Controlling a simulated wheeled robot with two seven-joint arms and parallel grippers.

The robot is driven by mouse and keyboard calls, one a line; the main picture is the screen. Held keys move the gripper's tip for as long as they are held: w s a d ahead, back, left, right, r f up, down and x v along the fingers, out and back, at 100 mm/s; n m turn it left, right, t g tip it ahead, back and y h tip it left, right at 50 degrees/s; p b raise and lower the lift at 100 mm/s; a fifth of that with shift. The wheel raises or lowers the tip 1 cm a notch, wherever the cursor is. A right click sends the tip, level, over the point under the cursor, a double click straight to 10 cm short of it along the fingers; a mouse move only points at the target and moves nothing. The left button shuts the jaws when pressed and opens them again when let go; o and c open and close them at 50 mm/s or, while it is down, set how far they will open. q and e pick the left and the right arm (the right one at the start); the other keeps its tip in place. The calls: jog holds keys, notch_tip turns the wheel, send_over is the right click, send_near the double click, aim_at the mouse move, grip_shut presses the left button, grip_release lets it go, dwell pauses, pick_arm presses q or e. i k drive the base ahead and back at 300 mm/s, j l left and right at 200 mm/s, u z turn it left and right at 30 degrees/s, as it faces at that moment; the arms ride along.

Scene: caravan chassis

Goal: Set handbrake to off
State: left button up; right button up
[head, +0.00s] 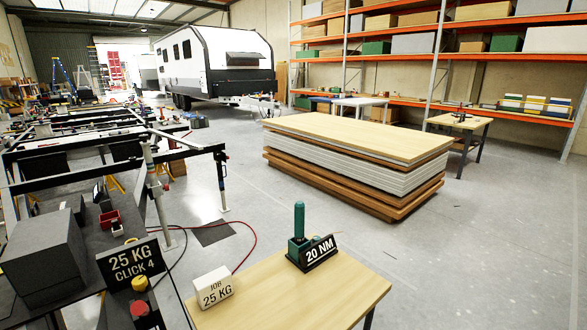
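I cannot make out the handbrake for certain in the head view. A black caravan chassis frame (110,155) stands on the left, with a light upright post (157,195) at its near end. A finished white caravan (215,65) stands at the back, with its drawbar (250,102) pointing right; any brake lever there is too small to tell. Neither of my grippers is in view.
A wooden table (300,295) in front holds a green device with an upright handle (299,220), a "20 NM" sign (319,252) and a "25 KG" block (213,288). A board stack (355,155) stands behind. A red hose (250,240) crosses the floor. The right floor is clear.

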aim_at(138, 308)
jog(key=i+j+u, duration=0.2)
jog(key=j+u, duration=0.2)
jog(key=i+j+u, duration=0.2)
jog(key=j+u, duration=0.25)
